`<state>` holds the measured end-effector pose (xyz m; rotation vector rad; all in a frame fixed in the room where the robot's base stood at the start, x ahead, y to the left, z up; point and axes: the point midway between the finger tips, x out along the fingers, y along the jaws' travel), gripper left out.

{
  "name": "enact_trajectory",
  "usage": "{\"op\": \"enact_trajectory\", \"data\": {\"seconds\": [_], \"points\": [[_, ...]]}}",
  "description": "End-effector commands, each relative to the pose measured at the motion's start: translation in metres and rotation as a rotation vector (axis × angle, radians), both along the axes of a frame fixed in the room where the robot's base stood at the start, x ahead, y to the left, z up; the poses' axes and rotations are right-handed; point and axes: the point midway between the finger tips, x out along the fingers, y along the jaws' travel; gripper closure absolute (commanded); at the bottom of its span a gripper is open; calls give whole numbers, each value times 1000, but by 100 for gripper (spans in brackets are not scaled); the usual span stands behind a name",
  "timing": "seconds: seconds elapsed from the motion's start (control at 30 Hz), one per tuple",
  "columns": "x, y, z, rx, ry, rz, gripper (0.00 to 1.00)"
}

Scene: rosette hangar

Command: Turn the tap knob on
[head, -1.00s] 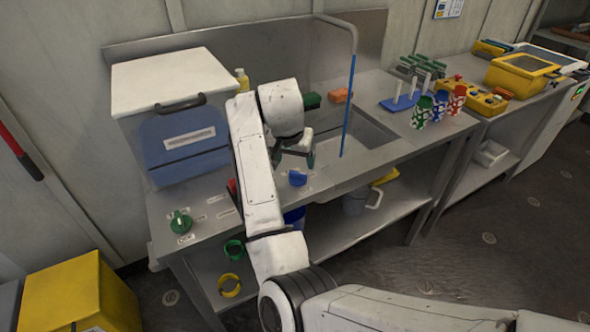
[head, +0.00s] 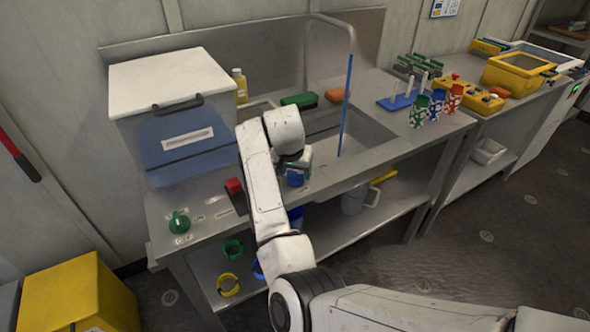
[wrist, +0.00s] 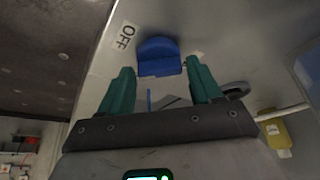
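A blue knob (head: 295,178) sits on the counter's front part, left of the sink; it also shows in the wrist view (wrist: 159,57) with an OFF label (wrist: 126,37) beside it. My gripper (head: 302,162) is low over this knob in the head view and partly hides it. In the wrist view its two teal fingers (wrist: 160,66) are apart, one on each side of the knob; contact cannot be told. The bent tap pipe (head: 349,32) stands behind the sink (head: 370,125), with a thin blue vertical line (head: 346,105) below its end.
A green knob (head: 179,222) and a red block (head: 234,186) are left on the counter. A white-lidded blue box (head: 185,145) stands behind them. Green (head: 299,100) and orange (head: 335,95) blocks lie near the sink. Coloured cups (head: 437,105) stand to the right.

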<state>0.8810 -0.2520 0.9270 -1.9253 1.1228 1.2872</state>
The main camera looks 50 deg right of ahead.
Motion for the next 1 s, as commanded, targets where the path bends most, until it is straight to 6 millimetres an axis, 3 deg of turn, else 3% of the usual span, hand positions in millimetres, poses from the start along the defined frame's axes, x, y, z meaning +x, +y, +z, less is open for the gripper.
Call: {"op": "enact_trajectory", "data": {"seconds": [0.07, 0.4, 0.73, 1.0], "points": [[0, 0, 0, 0, 0, 0, 44], [0, 0, 0, 0, 0, 0, 77], [-1, -1, 3, -1, 0, 49, 77], [-2, -2, 6, -2, 2, 223, 77]]}}
